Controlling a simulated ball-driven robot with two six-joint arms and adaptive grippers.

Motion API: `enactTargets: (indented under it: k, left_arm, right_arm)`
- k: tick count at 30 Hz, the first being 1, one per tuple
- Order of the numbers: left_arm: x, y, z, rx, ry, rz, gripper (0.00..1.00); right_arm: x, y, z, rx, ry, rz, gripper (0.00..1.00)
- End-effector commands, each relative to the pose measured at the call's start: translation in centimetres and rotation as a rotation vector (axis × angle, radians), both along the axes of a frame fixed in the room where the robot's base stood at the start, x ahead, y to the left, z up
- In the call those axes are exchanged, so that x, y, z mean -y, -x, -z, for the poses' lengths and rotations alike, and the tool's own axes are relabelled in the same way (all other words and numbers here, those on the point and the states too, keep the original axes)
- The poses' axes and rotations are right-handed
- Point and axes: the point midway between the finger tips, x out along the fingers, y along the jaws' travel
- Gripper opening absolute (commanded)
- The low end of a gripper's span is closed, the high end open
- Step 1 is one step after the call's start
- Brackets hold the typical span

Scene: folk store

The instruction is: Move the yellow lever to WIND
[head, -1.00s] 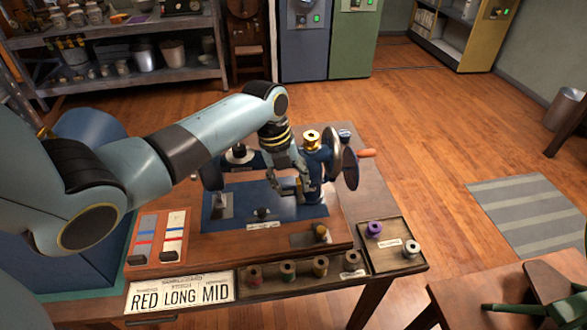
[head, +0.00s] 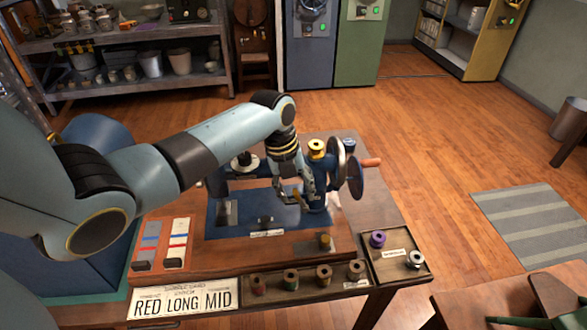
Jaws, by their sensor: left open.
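The blue winding machine (head: 322,180) stands on a wooden bench, with a gold spool (head: 316,149) on top and dark wheels (head: 356,178) on its right side. My left gripper (head: 298,194) is open and pointed down at the machine's left front side, very close to it. A small yellowish part (head: 288,190) shows by the fingers. I cannot tell whether it is the yellow lever or whether the fingers touch it. No WIND label is readable. My right gripper is not in view.
A sign (head: 184,300) reads RED LONG MID. Several spools stand along the bench front, and a tray (head: 400,268) at right holds a purple spool (head: 377,239) and a silver one. An orange handle (head: 371,162) sticks out right of the machine.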

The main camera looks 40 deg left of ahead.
Motion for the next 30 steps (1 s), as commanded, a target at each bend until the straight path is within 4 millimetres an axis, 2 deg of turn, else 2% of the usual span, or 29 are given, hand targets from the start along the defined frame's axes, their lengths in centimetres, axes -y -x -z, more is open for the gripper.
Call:
enactTargets:
  k: [8, 25, 30]
  left_arm:
    - [-0.1, 0.1, -0.8, 0.0, 0.0, 0.0, 0.44]
    - [-0.8, 0.9, -5.7, -0.001, -0.001, 0.0, 0.44]
    - [-0.9, 1.0, -7.0, 0.001, -0.001, 0.001, 0.44]
  right_arm:
    - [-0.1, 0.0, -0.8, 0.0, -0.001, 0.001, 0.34]
    - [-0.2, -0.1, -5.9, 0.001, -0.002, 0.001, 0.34]
    - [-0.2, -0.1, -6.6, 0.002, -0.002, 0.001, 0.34]
